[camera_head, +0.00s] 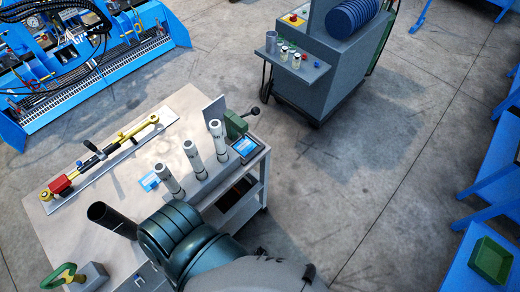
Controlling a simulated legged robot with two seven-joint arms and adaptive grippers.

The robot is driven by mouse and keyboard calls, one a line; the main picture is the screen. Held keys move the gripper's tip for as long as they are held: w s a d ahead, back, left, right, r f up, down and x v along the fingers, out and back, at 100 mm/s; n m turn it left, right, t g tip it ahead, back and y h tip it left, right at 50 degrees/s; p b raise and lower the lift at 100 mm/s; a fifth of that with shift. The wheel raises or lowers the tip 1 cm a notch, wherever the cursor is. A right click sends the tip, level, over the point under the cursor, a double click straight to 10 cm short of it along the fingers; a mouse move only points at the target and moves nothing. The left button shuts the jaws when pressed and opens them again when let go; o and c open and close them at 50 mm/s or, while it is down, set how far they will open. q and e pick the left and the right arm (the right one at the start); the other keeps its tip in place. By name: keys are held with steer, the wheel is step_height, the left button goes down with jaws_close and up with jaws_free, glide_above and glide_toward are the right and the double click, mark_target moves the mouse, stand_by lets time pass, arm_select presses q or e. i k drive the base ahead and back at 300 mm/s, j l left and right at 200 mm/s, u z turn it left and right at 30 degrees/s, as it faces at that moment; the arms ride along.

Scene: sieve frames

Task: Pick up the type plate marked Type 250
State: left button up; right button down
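No plate can be read as Type 250 in the head view; the lettering is too small. One small plate with a blue-and-white face (150,181) lies on the grey workbench (100,242), left of the white cylinders. Another small dark-framed plate with a blue face (244,147) is at the bench's right edge, beside the green vise. I cannot tell which, if either, is the type plate. A teal and grey link of my arm covers the bench's lower right part. Neither gripper shows.
Three upright pale cylinders (194,158) stand mid-bench. A black cup (110,217), a long yellow-and-red tool (100,157) and a green vise (236,124) are also there. A grey cart (330,85) stands behind. Blue tables (495,190) are at right. Open floor lies between.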

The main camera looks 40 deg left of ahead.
mark_target(244, 147)
steer(key=i+l+z, duration=0.1)
steer(key=i+l, duration=0.4)
steer(key=i+l+z, duration=0.1)
steer(key=i+l, duration=0.3)
steer(key=i, duration=0.2)
steer(key=i+u, duration=0.65)
steer(key=u, duration=0.15)
steer(key=i+l+u, duration=0.2)
steer(key=u, duration=0.25)
steer(key=i+u, duration=0.2)
steer(key=u, duration=0.3)
steer(key=i+u, duration=0.2)
steer(key=u, duration=0.3)
steer(key=i+l+u, duration=0.15)
steer(key=u, duration=0.3)
steer(key=i+l+u, duration=0.15)
steer(key=u, duration=0.35)
steer(key=i+l+u, duration=0.1)
steer(key=l+u, duration=0.15)
steer(key=u, duration=0.25)
